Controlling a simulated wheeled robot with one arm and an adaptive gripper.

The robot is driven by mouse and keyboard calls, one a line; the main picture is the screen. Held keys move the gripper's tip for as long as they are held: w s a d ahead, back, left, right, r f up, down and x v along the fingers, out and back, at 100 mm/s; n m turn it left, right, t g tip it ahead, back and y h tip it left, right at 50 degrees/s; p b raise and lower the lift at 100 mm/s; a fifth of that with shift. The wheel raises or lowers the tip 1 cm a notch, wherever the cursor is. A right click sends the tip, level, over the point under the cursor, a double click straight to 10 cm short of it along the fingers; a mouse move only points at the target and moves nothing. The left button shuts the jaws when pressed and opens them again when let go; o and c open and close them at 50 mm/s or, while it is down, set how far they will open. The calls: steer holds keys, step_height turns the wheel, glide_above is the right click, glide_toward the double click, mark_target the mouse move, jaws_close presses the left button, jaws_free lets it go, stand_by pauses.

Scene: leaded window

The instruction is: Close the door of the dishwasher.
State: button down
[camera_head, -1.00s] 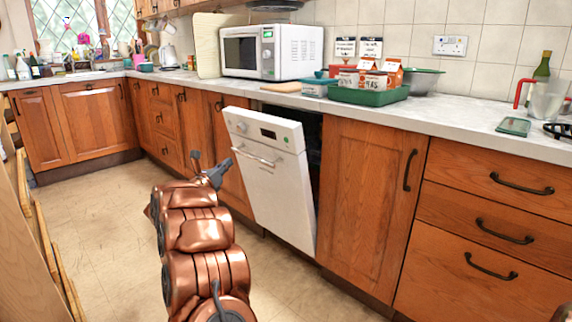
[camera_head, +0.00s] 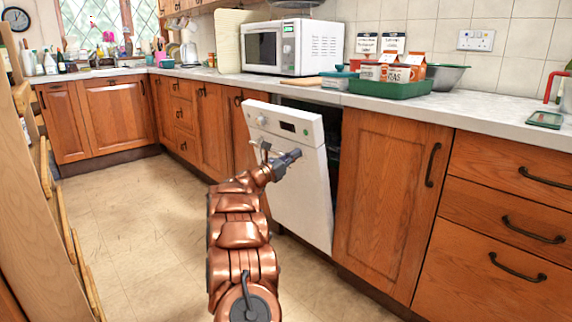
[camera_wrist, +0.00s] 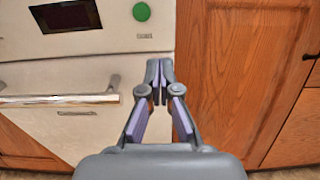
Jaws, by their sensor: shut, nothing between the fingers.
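The white dishwasher door (camera_head: 304,193) is ajar, tilted out at its top from under the counter, with a dark gap along its right side. In the wrist view the door front (camera_wrist: 130,73) shows a bar handle (camera_wrist: 60,99), a dark display and a green button. My gripper (camera_head: 296,155) is shut and empty in front of the door's upper part. In the wrist view my gripper's fingertips (camera_wrist: 159,72) lie over the door's right edge, to the right of the handle. I cannot tell whether they touch the door.
Wooden cabinets (camera_head: 387,205) flank the dishwasher. The counter (camera_head: 470,117) above holds a microwave (camera_head: 292,47) and a green tray (camera_head: 390,89) with cartons. A wooden unit (camera_head: 35,170) stands at the left. The floor (camera_head: 130,215) between is clear.

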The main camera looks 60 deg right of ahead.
mark_target(311, 144)
steer(key=x, duration=0.3)
steer(key=shift+s+d+b, duration=0.1)
steer(key=shift+d+b, duration=0.2)
steer(key=shift+b, duration=0.1)
steer(key=shift+x, duration=1)
steer(key=shift+r, duration=0.1)
